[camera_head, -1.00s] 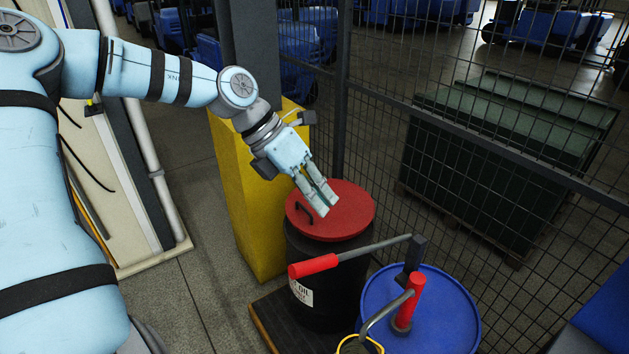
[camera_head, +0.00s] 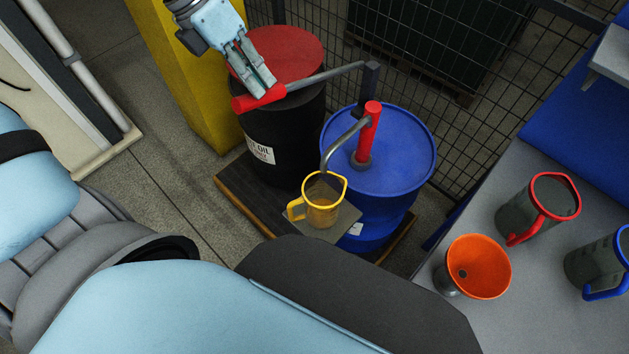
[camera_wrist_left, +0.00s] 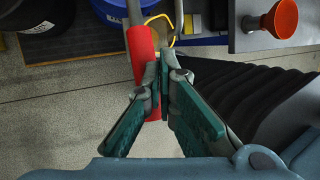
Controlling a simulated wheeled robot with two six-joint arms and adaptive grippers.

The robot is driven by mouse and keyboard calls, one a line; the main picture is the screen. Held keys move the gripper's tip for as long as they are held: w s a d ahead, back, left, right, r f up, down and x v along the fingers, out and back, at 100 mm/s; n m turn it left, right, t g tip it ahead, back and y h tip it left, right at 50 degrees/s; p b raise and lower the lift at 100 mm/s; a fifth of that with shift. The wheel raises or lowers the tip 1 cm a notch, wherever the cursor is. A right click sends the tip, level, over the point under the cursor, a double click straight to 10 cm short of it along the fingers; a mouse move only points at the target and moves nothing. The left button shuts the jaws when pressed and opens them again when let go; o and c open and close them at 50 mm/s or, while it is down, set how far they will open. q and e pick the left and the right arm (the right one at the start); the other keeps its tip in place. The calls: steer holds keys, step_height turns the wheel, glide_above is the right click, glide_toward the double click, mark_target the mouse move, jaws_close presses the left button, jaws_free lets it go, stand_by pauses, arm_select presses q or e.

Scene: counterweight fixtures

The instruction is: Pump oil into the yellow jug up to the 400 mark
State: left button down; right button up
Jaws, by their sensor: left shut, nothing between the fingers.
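The yellow-rimmed clear jug (camera_head: 322,214) stands upright below the pump spout (camera_head: 340,143), beside the blue drum (camera_head: 408,160). Its lower part looks amber, but the marks and oil level are too small to read. The pump (camera_head: 369,130) has a red column on the drum and a grey lever (camera_head: 328,76) reaching left to a red grip (camera_head: 247,102). My left gripper (camera_head: 264,86) is shut and empty, its fingertips right at the red grip. In the left wrist view the closed fingers (camera_wrist_left: 165,72) overlap the red grip (camera_wrist_left: 141,55); I cannot tell whether they touch. My right gripper is out of view.
A black drum (camera_head: 285,135) with a red lid (camera_head: 295,50) stands behind the lever. A wire fence is behind the drums. On the grey bench (camera_head: 500,320) at right are an orange funnel (camera_head: 482,268), a red-rimmed jug (camera_head: 535,210) and a blue-handled jug (camera_head: 592,262).

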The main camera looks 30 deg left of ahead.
arm_select(q)
steer(key=shift+f, duration=0.1)
step_height(320, 180, down, 13)
steer(key=b, duration=1.3)
step_height(320, 180, up, 14)
steer(key=p, duration=1.1)
steer(key=shift+f, duration=0.4)
step_height(320, 180, down, 13)
steer(key=b, duration=1.2)
step_height(320, 180, up, 14)
steer(key=p, duration=1.1)
steer(key=shift+f, duration=0.45)
